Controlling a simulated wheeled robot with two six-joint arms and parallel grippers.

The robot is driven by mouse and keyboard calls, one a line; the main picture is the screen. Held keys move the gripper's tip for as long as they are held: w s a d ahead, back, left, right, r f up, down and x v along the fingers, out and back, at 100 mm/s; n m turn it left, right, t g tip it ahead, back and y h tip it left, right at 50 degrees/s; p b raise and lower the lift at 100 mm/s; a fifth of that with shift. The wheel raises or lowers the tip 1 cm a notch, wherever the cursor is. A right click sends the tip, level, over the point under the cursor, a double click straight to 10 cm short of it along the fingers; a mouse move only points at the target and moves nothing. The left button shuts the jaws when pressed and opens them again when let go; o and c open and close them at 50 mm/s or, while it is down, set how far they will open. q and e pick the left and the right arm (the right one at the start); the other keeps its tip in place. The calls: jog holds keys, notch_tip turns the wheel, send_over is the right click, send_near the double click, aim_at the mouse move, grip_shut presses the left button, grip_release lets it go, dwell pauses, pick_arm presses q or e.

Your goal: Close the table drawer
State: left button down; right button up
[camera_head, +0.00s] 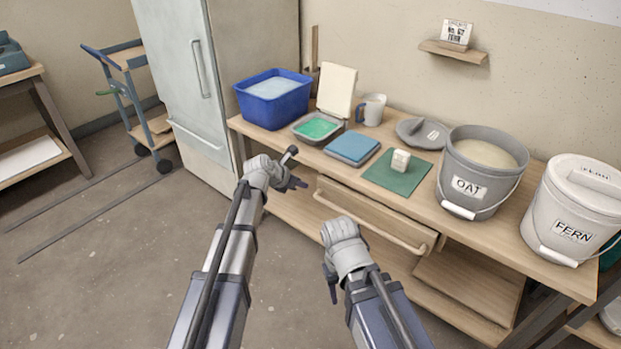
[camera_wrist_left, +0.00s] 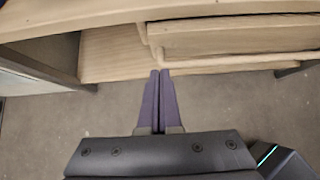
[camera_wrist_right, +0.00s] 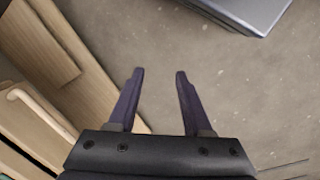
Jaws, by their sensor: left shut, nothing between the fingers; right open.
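The table drawer (camera_head: 395,212) is under the wooden table top and sticks out a little from the table front. Its long pale handle bar (camera_head: 372,228) runs across its front. The drawer front also shows at the upper right of the left wrist view (camera_wrist_left: 240,42) and at the left edge of the right wrist view (camera_wrist_right: 32,125). My left gripper (camera_head: 301,184) is shut and empty, in front of the table near the drawer's left end. My right gripper (camera_wrist_right: 158,73) is open and empty, in front of the drawer, with its fingers over the floor.
The table top (camera_head: 300,152) holds a blue tub (camera_head: 272,112), a grey OAT bucket (camera_head: 480,180), a lidded FERN bucket (camera_head: 575,205), a mug (camera_head: 371,108) and a green mat (camera_head: 385,177). A fridge (camera_head: 190,65) stands left of the table. The floor in front is mostly clear.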

pick_arm(q)
jog(key=shift+p+v, duration=1.2)
jog(key=shift+v, duration=1.2)
